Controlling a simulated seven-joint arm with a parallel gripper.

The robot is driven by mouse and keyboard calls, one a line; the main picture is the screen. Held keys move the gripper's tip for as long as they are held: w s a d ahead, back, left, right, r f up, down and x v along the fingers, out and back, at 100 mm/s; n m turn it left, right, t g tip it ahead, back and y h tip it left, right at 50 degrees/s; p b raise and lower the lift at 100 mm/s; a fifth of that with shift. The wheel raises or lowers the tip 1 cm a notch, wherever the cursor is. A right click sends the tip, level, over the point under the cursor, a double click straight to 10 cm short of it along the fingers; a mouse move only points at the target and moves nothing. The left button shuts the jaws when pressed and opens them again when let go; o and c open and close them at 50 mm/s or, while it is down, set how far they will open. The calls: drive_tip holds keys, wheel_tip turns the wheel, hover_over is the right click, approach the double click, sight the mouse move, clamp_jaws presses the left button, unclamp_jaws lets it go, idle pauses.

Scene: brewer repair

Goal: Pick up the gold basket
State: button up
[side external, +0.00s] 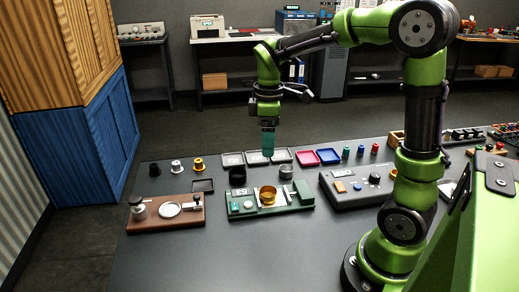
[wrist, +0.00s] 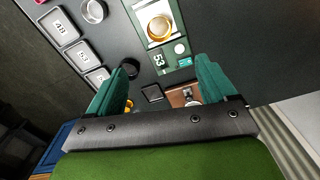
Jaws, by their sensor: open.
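The gold basket (side external: 268,196) is a short, open ring-like cup standing on the green station (side external: 240,209). In the wrist view the gold basket (wrist: 159,27) shows near the top, on a pale plate of the green station (wrist: 172,52). My gripper (side external: 268,152) points down with teal fingers, well above the table and the basket. In the wrist view my gripper (wrist: 166,66) has its two fingers wide apart with nothing between them. The basket lies beyond the fingertips, not between them.
A black cup (side external: 237,174) and a grey cup (side external: 286,171) stand behind the green station. A brown station (side external: 165,213) is left, a grey control box (side external: 355,187) right. Trays (side external: 328,156) and small knobbed pieces (side external: 198,164) line the back. The front table is clear.

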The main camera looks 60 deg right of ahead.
hover_over(268, 187)
drive_tip(key=s+a, duration=0.1)
drive_tip(key=a, duration=0.1)
wheel_tip(268, 187, down, 12)
drive_tip(key=shift+s+a+r, duration=0.1)
drive_tip(key=shift+a+r, duration=0.05)
drive_tip(key=f, duration=0.5)
drive_tip(key=shift+d+f, duration=0.1)
drive_tip(key=shift+d, duration=0.1)
drive_tip(key=c, duration=1.2)
drive_tip(key=shift+r, duration=0.2)
